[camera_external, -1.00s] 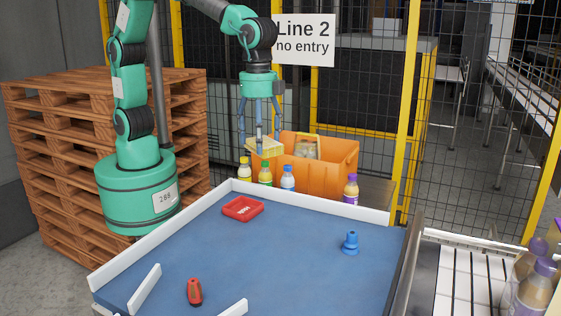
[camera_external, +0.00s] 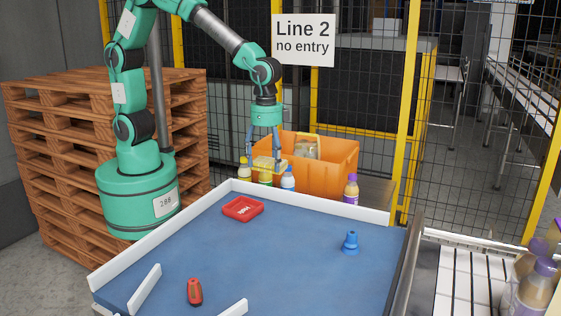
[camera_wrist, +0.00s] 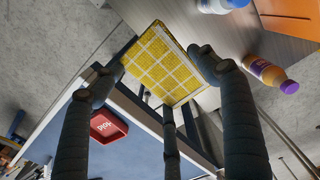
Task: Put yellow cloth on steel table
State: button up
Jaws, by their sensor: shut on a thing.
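The yellow cloth (camera_external: 269,164) is a flat folded square. In the wrist view the cloth (camera_wrist: 163,65) shows a pale grid pattern. My gripper (camera_external: 263,157) is shut on it, with fingers at its edges; they also show in the wrist view (camera_wrist: 153,72). The steel table (camera_external: 376,191) stands behind the blue-topped table and carries bottles and an orange crate. Its bare top shows in the wrist view (camera_wrist: 232,38). The cloth is in front of the crate, over or near the steel table; its exact height is unclear. It partly hides the green-capped bottle.
The orange crate (camera_external: 335,160) and several bottles, including a purple-capped one (camera_external: 351,189), crowd the steel table. The blue table (camera_external: 290,260) has a white rim and holds a red tray (camera_external: 243,208), a blue part (camera_external: 351,243) and a red object (camera_external: 195,292). Wire fencing stands behind.

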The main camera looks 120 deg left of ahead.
notch_tip(320, 180, down, 16)
jog(key=shift+w+f, duration=0.1)
jog(key=shift+f, duration=0.05)
dwell(0.3)
jog(key=w, duration=0.5)
jog(key=w+f, duration=0.1)
jog(key=w, duration=0.9)
jog(key=shift+w+a+f, duration=0.1)
jog(key=shift+a+f, duration=0.1)
jog(key=shift+a, duration=0.05)
jog(key=shift+w, duration=0.2)
jog(key=shift+w+f, duration=0.15)
jog(key=shift+f, duration=0.2)
jog(key=shift+f+b, duration=0.35)
jog(key=shift+f, duration=1.1)
jog(key=shift+f, duration=0.15)
